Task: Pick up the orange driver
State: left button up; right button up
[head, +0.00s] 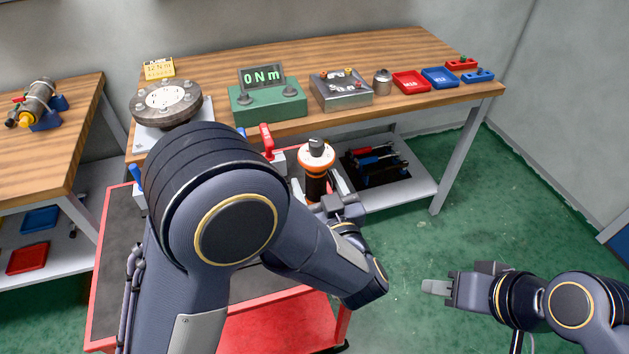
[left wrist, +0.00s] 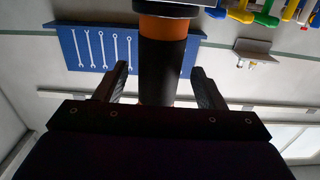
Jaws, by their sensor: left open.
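The orange driver (head: 316,163) stands upright over the red cart, with an orange collar, a dark grip and a dark knob on top. My left gripper (head: 325,192) is at the driver's dark grip, with one finger on each side. In the left wrist view the driver's dark grip (left wrist: 163,70) stands between the two open fingers (left wrist: 160,85), with a visible gap on each side. My left arm hides part of the cart top and the driver's foot. My right gripper (head: 436,287) is out at the lower right, away from the driver; its jaw opening cannot be made out.
The red cart (head: 275,325) has a dark top and a red-handled tool (head: 267,141) near the driver. Behind it, the wooden bench (head: 300,52) carries a flange (head: 167,103), a green torque tester (head: 268,102), a grey box (head: 341,90) and small trays. Green floor is clear at right.

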pick_arm(q)
jog(key=x, duration=0.3)
jog(key=shift+w+a+r, duration=0.15)
jog(key=c, duration=1.4)
jog(key=shift+o, duration=0.2)
jog(key=shift+r+p, duration=0.15)
jog(key=shift+p, duration=0.15)
notch_tip(320, 180, up, 18)
jog(key=p, duration=1.3)
jog(key=shift+p, duration=0.4)
